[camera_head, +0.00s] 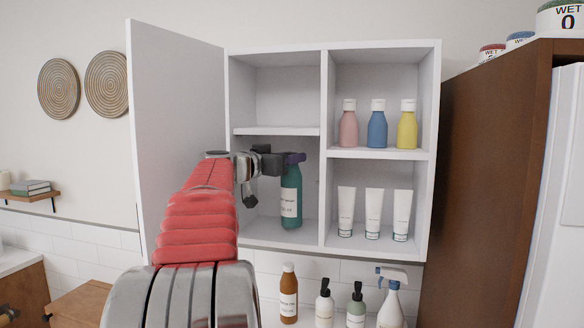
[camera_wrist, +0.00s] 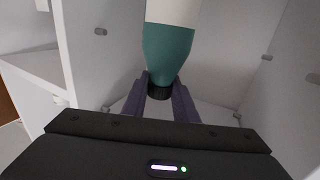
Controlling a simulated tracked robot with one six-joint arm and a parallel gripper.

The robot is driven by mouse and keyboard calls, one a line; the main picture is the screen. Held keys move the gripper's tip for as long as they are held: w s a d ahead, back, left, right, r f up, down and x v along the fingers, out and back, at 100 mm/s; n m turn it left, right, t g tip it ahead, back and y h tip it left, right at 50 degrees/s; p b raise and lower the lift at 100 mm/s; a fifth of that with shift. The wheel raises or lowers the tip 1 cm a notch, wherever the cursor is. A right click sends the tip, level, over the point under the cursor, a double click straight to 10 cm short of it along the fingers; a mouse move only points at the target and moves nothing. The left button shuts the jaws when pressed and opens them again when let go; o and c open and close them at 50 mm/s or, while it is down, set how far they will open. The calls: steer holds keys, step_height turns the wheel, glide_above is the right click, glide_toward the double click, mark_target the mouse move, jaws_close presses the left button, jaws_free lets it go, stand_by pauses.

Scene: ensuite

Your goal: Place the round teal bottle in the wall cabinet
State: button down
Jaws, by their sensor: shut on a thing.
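The teal bottle (camera_head: 291,181) with a white label is upright inside the lower left compartment of the open white wall cabinet (camera_head: 325,100). My gripper (camera_head: 294,158) reaches in from the left and is shut on the bottle's top. In the wrist view, the two purple fingers (camera_wrist: 160,98) close around the dark cap of the bottle (camera_wrist: 167,52). The bottle's base is at or just above the compartment floor; I cannot tell if it touches.
Pink (camera_head: 348,127), blue (camera_head: 377,127) and yellow (camera_head: 407,127) bottles fill the upper right compartment. Three white tubes (camera_head: 373,210) stand below them. The upper left compartment is empty. The cabinet door (camera_head: 172,110) is open at left. Bottles, including an amber one (camera_head: 289,298), stand below.

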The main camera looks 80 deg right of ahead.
steer(key=shift+f, duration=0.55)
steer(key=shift+d+f, duration=0.2)
steer(key=shift+f, duration=0.4)
steer(key=c, duration=1.4)
jaws_free()
steer(key=shift+f, duration=0.1)
steer(key=v, duration=1.2)
